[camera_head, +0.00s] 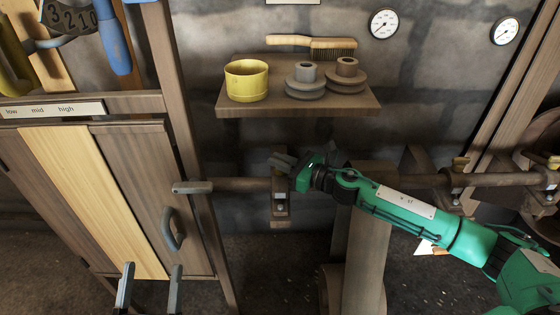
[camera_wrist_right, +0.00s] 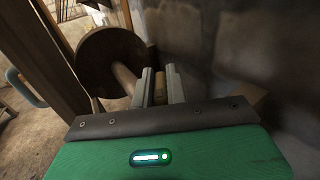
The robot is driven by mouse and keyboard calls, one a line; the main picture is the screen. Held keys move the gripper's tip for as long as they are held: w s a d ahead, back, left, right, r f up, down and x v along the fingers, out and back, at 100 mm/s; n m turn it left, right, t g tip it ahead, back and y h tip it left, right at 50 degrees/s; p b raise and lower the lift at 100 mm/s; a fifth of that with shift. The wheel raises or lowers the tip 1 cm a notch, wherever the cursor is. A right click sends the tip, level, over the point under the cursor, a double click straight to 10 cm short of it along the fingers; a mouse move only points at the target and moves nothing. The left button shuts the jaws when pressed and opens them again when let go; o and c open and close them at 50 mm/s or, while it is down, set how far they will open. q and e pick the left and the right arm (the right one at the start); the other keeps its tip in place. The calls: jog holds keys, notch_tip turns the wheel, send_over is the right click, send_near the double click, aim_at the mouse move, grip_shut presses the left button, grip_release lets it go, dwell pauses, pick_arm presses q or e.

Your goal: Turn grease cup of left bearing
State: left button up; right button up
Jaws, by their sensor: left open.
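The left bearing (camera_head: 280,205) stands on the horizontal shaft, left of the wooden post. Its brass-coloured grease cup (camera_wrist_right: 158,88) shows between the fingers of my right gripper (camera_wrist_right: 158,84) in the right wrist view, with no clear gap on either side. In the head view my right gripper (camera_head: 281,161) is at the top of the left bearing and hides the cup. My left gripper (camera_head: 150,288) is open and empty at the bottom left, in front of the cabinet and away from the bearing.
A shelf (camera_head: 300,107) above holds a yellow tin (camera_head: 246,80), a brush (camera_head: 320,45) and two pulleys. The cabinet (camera_head: 100,200) with a handle is at the left. The shaft (camera_head: 410,181) runs right to another bearing (camera_head: 455,190) with a yellow cup.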

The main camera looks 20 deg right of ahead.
grip_shut()
